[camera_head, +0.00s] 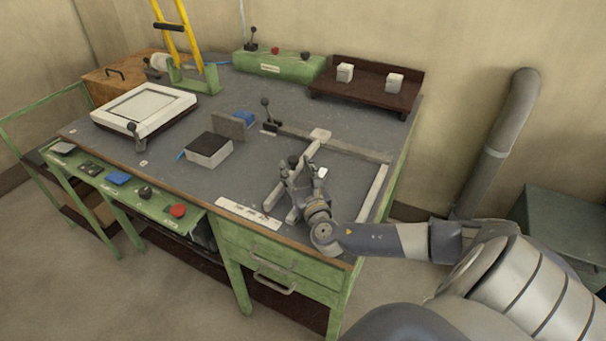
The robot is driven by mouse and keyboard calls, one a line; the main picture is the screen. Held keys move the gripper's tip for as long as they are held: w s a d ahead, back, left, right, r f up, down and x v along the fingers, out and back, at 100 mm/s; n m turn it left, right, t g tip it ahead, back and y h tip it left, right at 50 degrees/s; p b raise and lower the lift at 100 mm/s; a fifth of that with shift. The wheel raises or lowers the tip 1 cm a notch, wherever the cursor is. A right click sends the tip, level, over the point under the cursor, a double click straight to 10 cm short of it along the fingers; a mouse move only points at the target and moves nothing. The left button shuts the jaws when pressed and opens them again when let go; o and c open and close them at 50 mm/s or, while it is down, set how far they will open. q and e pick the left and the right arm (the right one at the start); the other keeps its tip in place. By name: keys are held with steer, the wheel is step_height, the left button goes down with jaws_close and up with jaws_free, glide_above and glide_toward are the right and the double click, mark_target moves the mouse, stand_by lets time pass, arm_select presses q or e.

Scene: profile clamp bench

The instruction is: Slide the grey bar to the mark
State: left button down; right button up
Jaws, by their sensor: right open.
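Several grey bars lie at the right of the bench top. One long grey bar (345,147) runs along the back of this area, and another (373,193) runs near the bench's right edge. A pale piece (320,135) lies at the back bar, beyond my right gripper. I cannot tell which bar is the task's grey bar. My right gripper (296,172) is low over the bench between these bars, open, and hides part of what is below it. I cannot tell whether it touches a bar. The mark is not clearly visible. My left gripper is out of view.
A black-topped block (208,150) and a grey upright plate (229,125) stand left of my gripper. A lever (266,112) rises behind. A white printed strip (248,213) lies at the front edge. A brown shelf (365,90) holds two pale blocks at the back.

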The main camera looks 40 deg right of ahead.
steer(key=v, duration=0.7)
steer(key=shift+o, duration=0.2)
steer(key=shift+w, duration=0.1)
